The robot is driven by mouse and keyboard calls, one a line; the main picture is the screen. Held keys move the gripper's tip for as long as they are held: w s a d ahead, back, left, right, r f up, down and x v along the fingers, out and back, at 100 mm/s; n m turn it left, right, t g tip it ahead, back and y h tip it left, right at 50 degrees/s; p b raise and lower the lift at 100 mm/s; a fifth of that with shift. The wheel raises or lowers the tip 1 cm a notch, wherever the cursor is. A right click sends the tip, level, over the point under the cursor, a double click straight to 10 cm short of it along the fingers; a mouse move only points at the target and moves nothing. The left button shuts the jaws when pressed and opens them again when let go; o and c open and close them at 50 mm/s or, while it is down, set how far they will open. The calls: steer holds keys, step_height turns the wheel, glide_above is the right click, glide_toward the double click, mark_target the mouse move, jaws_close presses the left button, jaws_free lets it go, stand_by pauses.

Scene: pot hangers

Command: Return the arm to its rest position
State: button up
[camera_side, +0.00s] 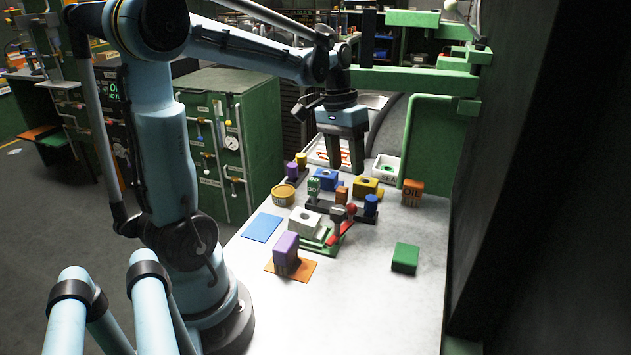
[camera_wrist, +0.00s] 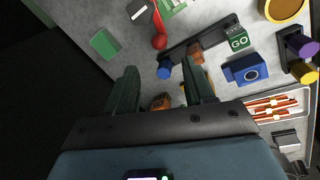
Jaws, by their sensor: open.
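My gripper (camera_side: 345,168) hangs at the end of my arm, pointing down above the far part of the white table (camera_side: 345,300). Its two dark green fingers are apart, with nothing held between them. In the wrist view my gripper (camera_wrist: 159,69) also shows both fingers spread, with the table and its objects beyond the tips. An orange-brown piece is partly hidden between the fingers in that view. My arm is bent, with its forearm reaching out over the table.
Below my gripper are a blue block (camera_side: 326,180), a yellow block (camera_side: 367,187) and a green GO block (camera_side: 314,187). Nearer stand a red-handled clamp (camera_side: 342,226), a purple block (camera_side: 286,249) and a green block (camera_side: 405,258). A green frame (camera_side: 420,80) and dark wall (camera_side: 540,170) bound the right.

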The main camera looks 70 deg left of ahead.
steer(key=shift+r, duration=0.3)
steer(key=s+d+m+t+y, duration=0.1)
steer(key=d+m+t, duration=0.1)
steer(key=d, duration=0.5)
steer(key=s+d+f+m+t+y, duration=0.1)
steer(key=s+d+m+t, duration=0.1)
steer(key=d+t, duration=0.2)
steer(key=d, duration=0.3)
steer(key=shift+s+f, duration=0.25)
